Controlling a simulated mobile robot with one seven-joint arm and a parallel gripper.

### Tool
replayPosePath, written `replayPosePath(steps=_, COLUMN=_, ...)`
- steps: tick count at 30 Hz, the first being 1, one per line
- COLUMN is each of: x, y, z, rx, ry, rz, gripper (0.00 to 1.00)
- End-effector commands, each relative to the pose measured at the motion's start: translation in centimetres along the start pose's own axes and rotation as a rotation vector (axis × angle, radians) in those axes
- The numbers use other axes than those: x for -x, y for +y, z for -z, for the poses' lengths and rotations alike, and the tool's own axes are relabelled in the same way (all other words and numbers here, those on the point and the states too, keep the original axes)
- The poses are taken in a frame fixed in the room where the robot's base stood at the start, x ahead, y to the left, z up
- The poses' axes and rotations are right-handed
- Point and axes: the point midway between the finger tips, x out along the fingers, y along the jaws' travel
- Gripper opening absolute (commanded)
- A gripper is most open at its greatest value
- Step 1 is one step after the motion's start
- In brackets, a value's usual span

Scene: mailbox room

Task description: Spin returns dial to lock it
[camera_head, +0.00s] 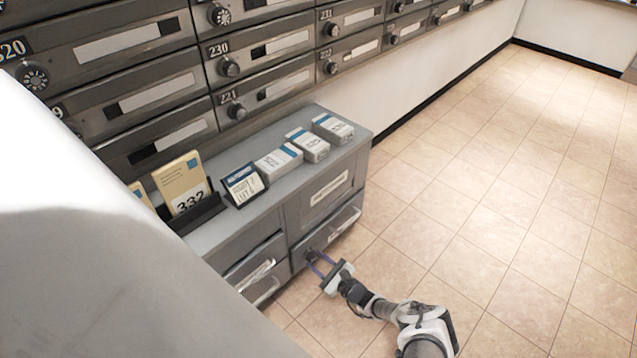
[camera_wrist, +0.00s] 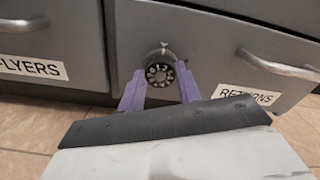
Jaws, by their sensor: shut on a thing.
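The returns dial (camera_wrist: 160,73) is a round black dial with white marks, set in the grey front of the returns drawer (camera_wrist: 215,70). A white index mark shows on the drawer front just above it. My gripper (camera_wrist: 160,84) has its two purple fingers on the left and right sides of the dial, shut on it. In the head view my gripper (camera_head: 319,264) reaches the low drawer front, and the dial is small and largely hidden there. The RETURNS label (camera_wrist: 248,97) and a metal handle (camera_wrist: 280,65) are to the right of the dial. The returns drawer looks closed.
The flyers drawer (camera_wrist: 45,50) with its own handle is to the left. Card boxes (camera_head: 308,145) and a holder with a 332 envelope (camera_head: 182,185) stand on the cabinet top (camera_head: 350,133). Numbered mailboxes line the wall above. The tiled floor (camera_head: 480,200) to the right is clear.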

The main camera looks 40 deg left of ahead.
Motion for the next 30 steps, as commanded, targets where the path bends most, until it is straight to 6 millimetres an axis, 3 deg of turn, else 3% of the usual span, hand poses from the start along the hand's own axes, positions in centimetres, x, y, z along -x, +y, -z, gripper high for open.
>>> replayPosePath(steps=12, x=0.03, y=-0.12, z=0.08, rx=-0.232, ry=0.0, rz=0.001, gripper=0.11)
replayPosePath(steps=30, x=0.01, y=-0.1, z=0.03, rx=-0.282, ry=0.001, rz=0.001, gripper=0.11)
